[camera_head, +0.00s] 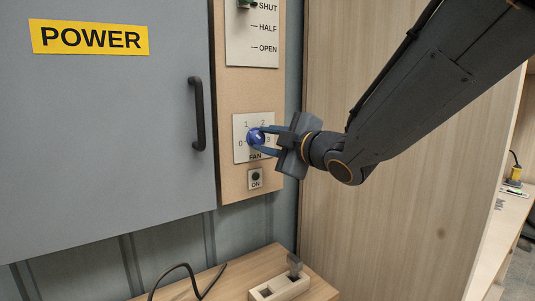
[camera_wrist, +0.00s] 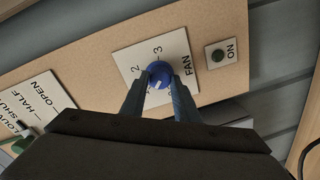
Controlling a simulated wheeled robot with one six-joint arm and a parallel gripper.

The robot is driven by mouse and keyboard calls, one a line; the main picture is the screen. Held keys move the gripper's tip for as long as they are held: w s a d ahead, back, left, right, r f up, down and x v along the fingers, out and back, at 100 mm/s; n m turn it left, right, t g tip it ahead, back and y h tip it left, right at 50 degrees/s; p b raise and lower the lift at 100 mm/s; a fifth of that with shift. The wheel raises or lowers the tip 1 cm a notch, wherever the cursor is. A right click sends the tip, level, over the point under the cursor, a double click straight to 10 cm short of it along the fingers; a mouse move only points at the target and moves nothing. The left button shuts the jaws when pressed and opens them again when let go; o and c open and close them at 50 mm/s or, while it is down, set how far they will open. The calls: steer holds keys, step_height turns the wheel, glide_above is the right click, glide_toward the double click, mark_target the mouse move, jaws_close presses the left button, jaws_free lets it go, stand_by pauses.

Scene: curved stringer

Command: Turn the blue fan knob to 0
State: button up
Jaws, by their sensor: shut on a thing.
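The blue fan knob (camera_head: 255,136) sits on a white dial plate marked 0, 1, 2, 3 and FAN. My gripper (camera_head: 259,139) reaches it from the right, with its fingers on either side of the knob. In the wrist view my gripper (camera_wrist: 160,86) is shut on the blue fan knob (camera_wrist: 160,72). A pale pointer mark shows on the knob's lower part there, on the 0 and 1 side. I cannot tell its exact number; my fingers and wrist hide part of the lower dial.
An ON button (camera_head: 255,179) sits just below the dial plate. A SHUT/HALF/OPEN plate (camera_head: 252,40) is above it. A grey POWER cabinet door with a black handle (camera_head: 196,113) stands left. A wooden wall (camera_head: 375,215) stands right, and a small block holder (camera_head: 280,288) sits below.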

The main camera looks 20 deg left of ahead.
steer(key=n+b, duration=0.1)
steer(key=b, duration=0.1)
steer(key=n+b, duration=0.2)
steer(key=b, duration=0.1)
steer(key=n+b, duration=0.2)
steer(key=shift+f+t+b, duration=0.25)
steer(key=shift+t+b, duration=0.05)
steer(key=shift+b, duration=0.05)
steer(key=n+b, duration=0.4)
steer(key=b, duration=0.2)
steer(key=n+b, duration=0.2)
steer(key=b, duration=0.1)
steer(key=shift+s+r+h, duration=0.1)
steer(key=shift+r+h, duration=0.05)
steer(key=shift+h, duration=0.15)
steer(key=shift+a+b, duration=0.1)
steer(key=shift+b, duration=0.25)
steer(key=o, duration=1)
steer(key=shift+o, duration=0.2)
steer(key=shift+r, duration=0.1)
steer(key=p+v, duration=0.7)
steer(key=shift+s+d+p, duration=0.25)
steer(key=shift+s+p, duration=0.1)
steer(key=shift+p, duration=0.05)
